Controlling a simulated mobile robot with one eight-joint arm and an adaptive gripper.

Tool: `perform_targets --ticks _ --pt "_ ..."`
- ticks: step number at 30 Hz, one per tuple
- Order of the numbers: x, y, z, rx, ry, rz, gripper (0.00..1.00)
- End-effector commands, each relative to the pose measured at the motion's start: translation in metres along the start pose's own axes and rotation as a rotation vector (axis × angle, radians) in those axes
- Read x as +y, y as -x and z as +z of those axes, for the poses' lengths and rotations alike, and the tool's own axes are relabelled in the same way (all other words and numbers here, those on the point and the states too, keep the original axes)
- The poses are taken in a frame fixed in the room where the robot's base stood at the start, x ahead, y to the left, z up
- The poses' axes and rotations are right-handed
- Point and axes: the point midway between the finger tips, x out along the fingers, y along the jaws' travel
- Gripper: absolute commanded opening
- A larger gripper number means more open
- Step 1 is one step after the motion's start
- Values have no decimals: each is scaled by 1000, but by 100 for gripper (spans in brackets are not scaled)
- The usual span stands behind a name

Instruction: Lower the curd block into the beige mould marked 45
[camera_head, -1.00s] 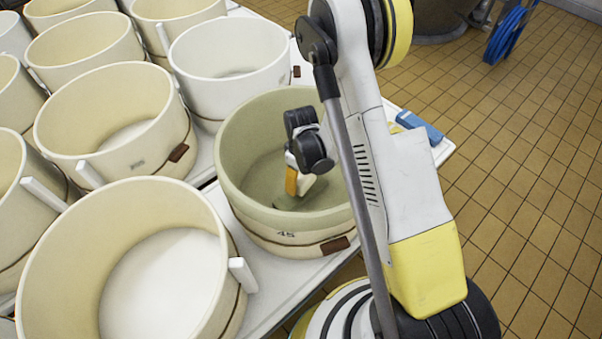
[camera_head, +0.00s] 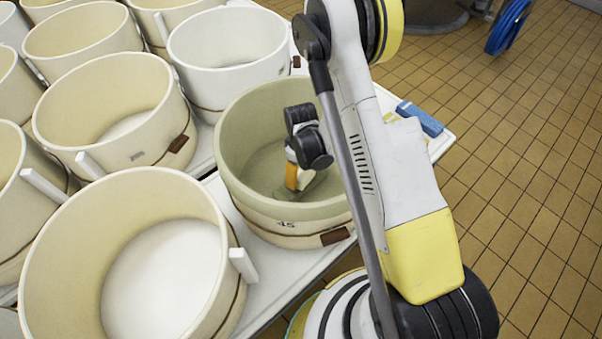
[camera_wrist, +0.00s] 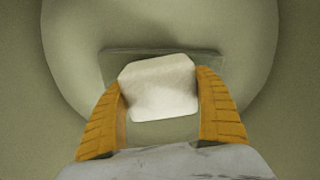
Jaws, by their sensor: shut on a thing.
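The beige mould marked 45 (camera_head: 283,236) stands on the white table; its inside looks greenish-beige. My gripper (camera_head: 300,182) is down inside it, below the rim. In the wrist view the orange fingers of my gripper (camera_wrist: 160,108) are shut on the whitish curd block (camera_wrist: 158,88), one on each side. The block is over the mould's floor (camera_wrist: 75,60), with a dark rectangular patch around and beyond it. I cannot tell whether the block touches the floor. In the head view the block is mostly hidden by my gripper.
A large cream mould (camera_head: 45,262) stands at the front left, with a white one (camera_head: 205,85) behind mould 45 and several others to the left. A blue object (camera_head: 420,118) lies near the table's right edge. Tiled floor (camera_head: 530,190) is open at the right.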

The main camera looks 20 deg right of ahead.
Motion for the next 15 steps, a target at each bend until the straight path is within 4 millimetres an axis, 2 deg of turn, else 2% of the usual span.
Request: perform_targets --ticks 4,5,6,7,15 --pt "0 0 0 0 0 0 33" --pt "0 0 0 0 0 0 83" --pt "0 0 0 0 0 0 96" --pt "0 0 0 0 0 0 100" --pt "0 2 0 0 0 0 100"
